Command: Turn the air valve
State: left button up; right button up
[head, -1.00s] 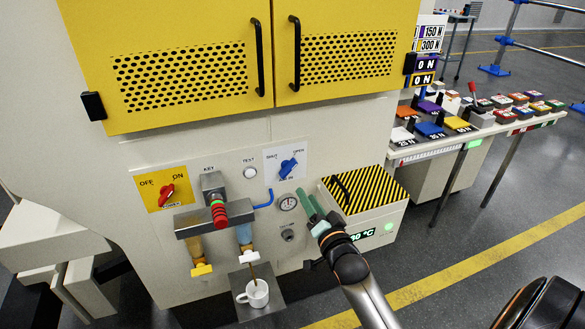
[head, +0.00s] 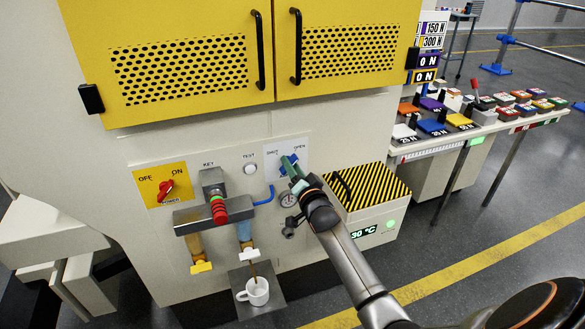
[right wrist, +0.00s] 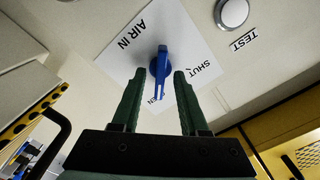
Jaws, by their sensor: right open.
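The air valve is a blue lever handle (head: 283,170) on a white plate marked SHUT, OPEN and AIR IN, on the machine's front. My right gripper (head: 292,168) is at the plate and partly covers the handle in the head view. In the right wrist view the blue handle (right wrist: 160,75) lies between the two green fingers (right wrist: 158,85), with a gap on both sides.
Left of the valve are a TEST button (head: 250,169), a red switch (head: 165,190) on a yellow plate, and a tap with a red-ringed handle (head: 218,209). A white cup (head: 257,291) stands below. A striped box (head: 368,190) juts out right of the gauge.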

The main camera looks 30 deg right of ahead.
grip_shut()
dwell(0.3)
dwell(0.4)
